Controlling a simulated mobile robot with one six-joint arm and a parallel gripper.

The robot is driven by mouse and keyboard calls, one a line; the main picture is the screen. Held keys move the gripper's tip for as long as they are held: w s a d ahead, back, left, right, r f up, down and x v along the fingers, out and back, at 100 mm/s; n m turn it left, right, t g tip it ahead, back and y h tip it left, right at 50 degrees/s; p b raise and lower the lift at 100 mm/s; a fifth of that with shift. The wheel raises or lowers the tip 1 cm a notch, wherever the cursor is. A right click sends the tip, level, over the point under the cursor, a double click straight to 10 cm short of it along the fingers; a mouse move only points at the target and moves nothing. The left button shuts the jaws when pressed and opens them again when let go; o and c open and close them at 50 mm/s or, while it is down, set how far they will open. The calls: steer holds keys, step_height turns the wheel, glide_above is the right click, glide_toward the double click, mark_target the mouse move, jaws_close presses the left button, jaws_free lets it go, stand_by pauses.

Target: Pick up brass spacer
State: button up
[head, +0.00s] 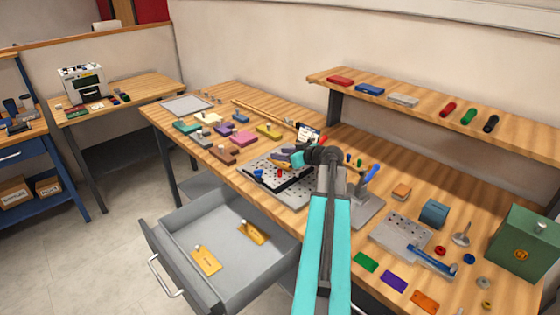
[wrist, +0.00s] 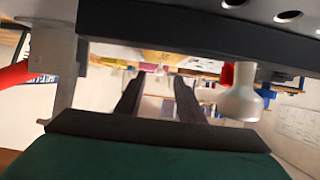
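A small brass-coloured round piece (head: 487,305), which may be the brass spacer, lies near the front right edge of the workbench in the head view. It is too small to tell for sure. No brass spacer can be made out in the wrist view.
A grey ring (head: 484,283), a green box (head: 525,243), a perforated block (head: 400,238) and a blue-handled tool (head: 432,260) crowd the right end. An open drawer (head: 205,225) juts out in front. A shelf (head: 450,108) overhangs the back.

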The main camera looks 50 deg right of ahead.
steer(key=shift+p+x, duration=0.5)
steer(key=shift+x, duration=1.35)
steer(key=shift+r, duration=0.1)
jaws_close()
